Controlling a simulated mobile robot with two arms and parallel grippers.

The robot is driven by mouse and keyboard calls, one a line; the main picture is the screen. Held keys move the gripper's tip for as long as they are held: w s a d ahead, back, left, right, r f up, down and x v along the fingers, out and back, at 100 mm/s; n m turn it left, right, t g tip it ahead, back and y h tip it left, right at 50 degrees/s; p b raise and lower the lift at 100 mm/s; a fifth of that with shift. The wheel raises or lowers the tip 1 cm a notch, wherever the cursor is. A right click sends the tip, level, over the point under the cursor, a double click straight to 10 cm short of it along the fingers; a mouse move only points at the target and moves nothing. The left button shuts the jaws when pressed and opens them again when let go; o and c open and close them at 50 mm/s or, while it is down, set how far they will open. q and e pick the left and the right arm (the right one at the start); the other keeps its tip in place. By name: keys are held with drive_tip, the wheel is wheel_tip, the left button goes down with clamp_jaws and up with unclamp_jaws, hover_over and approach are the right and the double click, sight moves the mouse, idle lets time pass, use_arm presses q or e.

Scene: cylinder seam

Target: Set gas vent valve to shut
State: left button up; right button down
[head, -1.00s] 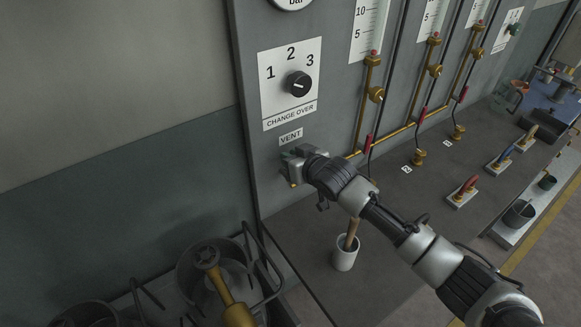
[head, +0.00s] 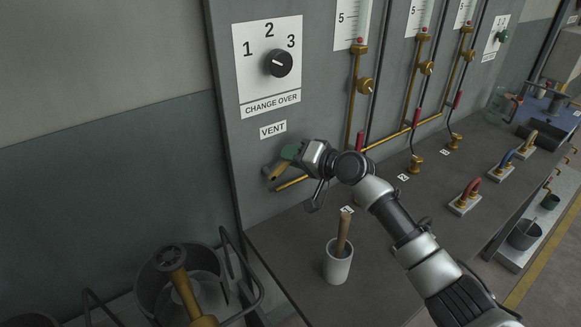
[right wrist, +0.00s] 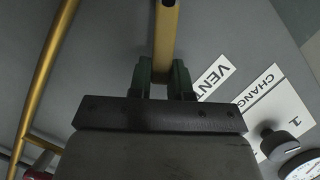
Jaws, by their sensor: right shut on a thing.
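The gas vent valve is on the grey panel just below the VENT label (head: 272,130). Its yellow lever (head: 280,172) slants down and left from my right gripper (head: 290,155), beside a brass pipe stub that comes out of the panel. In the right wrist view, the lever (right wrist: 166,42) stands between the two green finger pads of the right gripper (right wrist: 161,75), which is shut on it. The gripper hides part of the valve. My left gripper is not in view.
A change-over dial (head: 279,63) is above the valve. Brass pipes (head: 350,115) and gauge tubes run up the panel to the right. A white cup (head: 338,262) with a wooden handle stands on the bench below my arm. A brass fitting (head: 190,300) is at lower left.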

drive_tip(key=shift+w+d+f+m+t+y+b, duration=0.15)
drive_tip(key=shift+f+m+y+b, duration=0.4)
drive_tip(key=shift+m+b, duration=0.45)
drive_tip(key=shift+w+d+f+m+t+y+b, duration=0.15)
drive_tip(key=shift+f+m+y+b, duration=0.15)
drive_tip(key=shift+f+m+b, duration=0.65)
drive_tip(key=shift+w+d+f+m+y+b, duration=0.15)
drive_tip(key=shift+f+m+y+b, duration=0.3)
drive_tip(key=shift+m+b, duration=0.6)
drive_tip(key=shift+s, duration=0.1)
drive_tip(key=c, duration=1)
unclamp_jaws()
drive_tip(key=shift+c, duration=0.2)
drive_tip(key=s+d+r+b, duration=0.1)
drive_tip(key=s+d+r, duration=0.5)
drive_tip(key=d+r, duration=0.3)
wheel_tip(320, 180, up, 2)
drive_tip(key=shift+s+d, duration=0.15)
drive_tip(key=shift+d, duration=0.25)
